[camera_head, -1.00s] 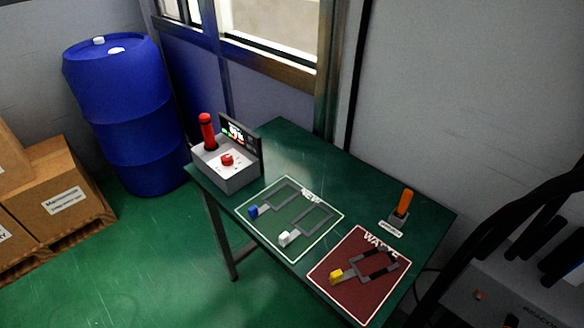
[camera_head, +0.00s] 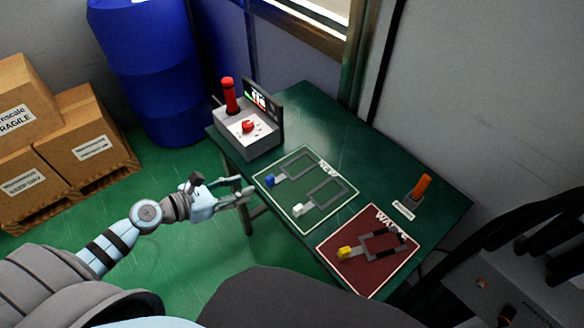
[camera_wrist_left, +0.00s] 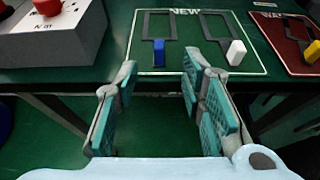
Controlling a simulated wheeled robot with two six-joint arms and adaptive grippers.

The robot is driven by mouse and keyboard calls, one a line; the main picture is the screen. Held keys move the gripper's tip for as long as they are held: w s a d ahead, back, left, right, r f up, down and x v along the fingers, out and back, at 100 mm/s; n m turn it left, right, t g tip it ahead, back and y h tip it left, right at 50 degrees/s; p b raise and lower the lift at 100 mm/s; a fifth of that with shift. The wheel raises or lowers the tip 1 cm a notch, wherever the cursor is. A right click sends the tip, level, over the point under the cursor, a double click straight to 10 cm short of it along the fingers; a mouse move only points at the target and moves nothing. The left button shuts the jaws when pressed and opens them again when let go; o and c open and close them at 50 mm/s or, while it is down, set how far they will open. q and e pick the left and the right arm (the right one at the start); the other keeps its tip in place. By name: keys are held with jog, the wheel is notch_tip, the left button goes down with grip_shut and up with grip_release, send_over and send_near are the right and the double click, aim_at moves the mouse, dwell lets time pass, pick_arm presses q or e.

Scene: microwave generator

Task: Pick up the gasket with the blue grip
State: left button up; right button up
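The gasket with the blue grip (camera_head: 270,181) lies flat on the green NEW mat (camera_head: 319,227), a grey square frame with its blue grip toward the table's front edge. In the left wrist view its blue grip (camera_wrist_left: 158,53) stands ahead, between the fingers' lines and beyond them. My left gripper (camera_head: 247,191) is open and empty, short of the table's front edge. Its two teal-padded fingers (camera_wrist_left: 158,105) are wide apart and touch nothing. My right gripper is not in view.
A gasket with a white grip (camera_head: 299,209) lies beside it on the mat. A yellow-grip gasket (camera_head: 345,252) lies on the red WASTE mat (camera_head: 350,277). A grey box with red controls (camera_head: 246,134) stands left. An orange-handled item (camera_head: 420,187) stands at the right.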

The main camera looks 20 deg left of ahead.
aim_at(268, 179)
pick_arm(q)
jog(key=b+x, duration=0.1)
jog(key=x, duration=0.9)
jog(key=shift+w+f+b, duration=0.15)
jog(key=shift+w+b, duration=0.1)
jog(key=shift+b, duration=0.1)
grip_shut()
